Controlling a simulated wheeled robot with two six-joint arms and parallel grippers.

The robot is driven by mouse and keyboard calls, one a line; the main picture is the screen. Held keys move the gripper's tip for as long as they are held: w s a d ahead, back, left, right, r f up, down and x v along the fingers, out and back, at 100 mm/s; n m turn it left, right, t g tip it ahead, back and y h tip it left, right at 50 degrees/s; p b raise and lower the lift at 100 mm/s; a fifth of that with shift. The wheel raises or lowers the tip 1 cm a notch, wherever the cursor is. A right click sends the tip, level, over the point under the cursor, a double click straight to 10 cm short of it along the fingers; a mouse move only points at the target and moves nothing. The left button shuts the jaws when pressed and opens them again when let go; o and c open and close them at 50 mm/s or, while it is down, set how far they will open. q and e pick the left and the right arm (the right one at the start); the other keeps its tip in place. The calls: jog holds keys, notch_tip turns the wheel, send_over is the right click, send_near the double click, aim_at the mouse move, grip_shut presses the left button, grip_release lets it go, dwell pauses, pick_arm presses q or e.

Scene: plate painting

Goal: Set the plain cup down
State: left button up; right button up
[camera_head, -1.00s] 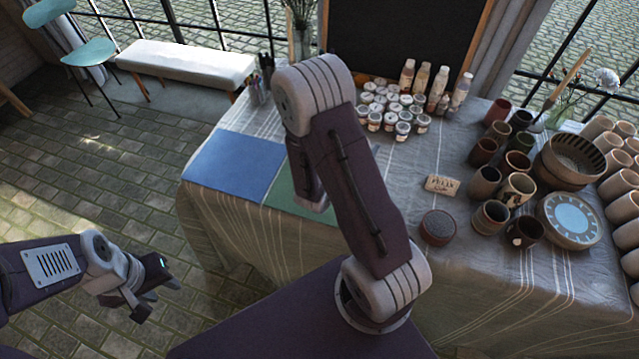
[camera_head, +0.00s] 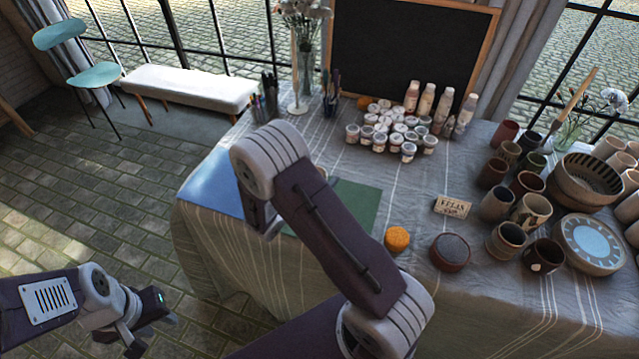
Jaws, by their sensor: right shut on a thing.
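My right arm stretches over the front of the table, and its gripper is hidden behind my own arm links. I see no cup in its grasp. A small brownish bit (camera_head: 322,172) shows just past the elbow, too small to identify. My left gripper (camera_head: 153,336) hangs low at the left, away from the table, with its fingers apart and empty. Several cups stand upright at the table's right, among them a patterned mug (camera_head: 532,211) and a dark mug with a light spot (camera_head: 543,256). I cannot tell which cup is the plain one.
A blue mat (camera_head: 213,183) and a green mat (camera_head: 358,203) lie at the table's left, partly behind my arm. An orange round thing (camera_head: 397,239), a dark round dish (camera_head: 450,252) and a small sign (camera_head: 453,206) sit mid-table. Paint jars (camera_head: 388,135) stand behind; bowls (camera_head: 593,241) stand right.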

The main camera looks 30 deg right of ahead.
notch_tip(320, 180, down, 3)
jog(key=shift+w+r, duration=0.15)
jog(key=shift+b, duration=0.3)
jog(key=o, duration=1.7)
